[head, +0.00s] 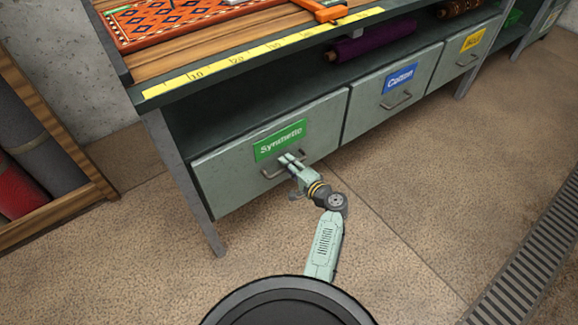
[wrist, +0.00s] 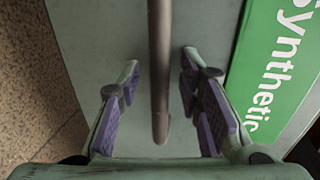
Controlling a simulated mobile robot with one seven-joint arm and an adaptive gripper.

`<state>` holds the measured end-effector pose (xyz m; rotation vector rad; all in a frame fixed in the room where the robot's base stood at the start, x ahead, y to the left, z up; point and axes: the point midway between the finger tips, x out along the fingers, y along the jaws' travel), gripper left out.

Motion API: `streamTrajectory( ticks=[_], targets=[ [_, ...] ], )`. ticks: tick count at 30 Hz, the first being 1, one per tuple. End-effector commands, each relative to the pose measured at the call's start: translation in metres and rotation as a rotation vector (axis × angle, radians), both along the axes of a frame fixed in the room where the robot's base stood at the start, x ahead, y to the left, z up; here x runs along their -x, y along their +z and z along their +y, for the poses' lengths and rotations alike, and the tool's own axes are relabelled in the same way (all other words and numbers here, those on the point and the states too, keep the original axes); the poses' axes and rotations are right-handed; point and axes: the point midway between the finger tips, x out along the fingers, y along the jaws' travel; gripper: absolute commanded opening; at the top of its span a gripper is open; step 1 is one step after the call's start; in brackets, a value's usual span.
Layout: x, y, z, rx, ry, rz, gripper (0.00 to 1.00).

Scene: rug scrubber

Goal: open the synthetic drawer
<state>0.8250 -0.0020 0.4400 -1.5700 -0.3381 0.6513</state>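The synthetic drawer (head: 228,172) is the left one under the workbench, grey-green with a green "Synthetic" label (head: 280,140). It looks shut, its front in line with the other drawers. Its bar handle (head: 270,174) sits below the label. My gripper (head: 290,160) is at the handle. In the wrist view the handle (wrist: 160,70) runs between the two open fingers of my gripper (wrist: 160,95), with a gap on each side. The label (wrist: 270,70) shows at the right there. The fingers hide part of the handle in the head view.
The cotton drawer (head: 388,101) and the wool drawer (head: 460,62) are to the right. A bench leg (head: 185,175) stands left of the synthetic drawer. A wooden rack (head: 50,130) holds rolled rugs at the far left. The floor (head: 420,170) in front is clear.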

Motion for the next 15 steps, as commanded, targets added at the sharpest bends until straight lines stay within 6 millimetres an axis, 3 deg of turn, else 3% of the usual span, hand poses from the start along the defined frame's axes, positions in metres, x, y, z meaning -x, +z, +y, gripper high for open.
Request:
streamTrajectory(
  ticks=[2,15],
  targets=[
    [0.0001,0.0000,-0.0001,0.000,0.000,0.000,0.33],
    [0.0003,0.0001,-0.0004,0.001,0.000,-0.001,0.04]
  ],
)
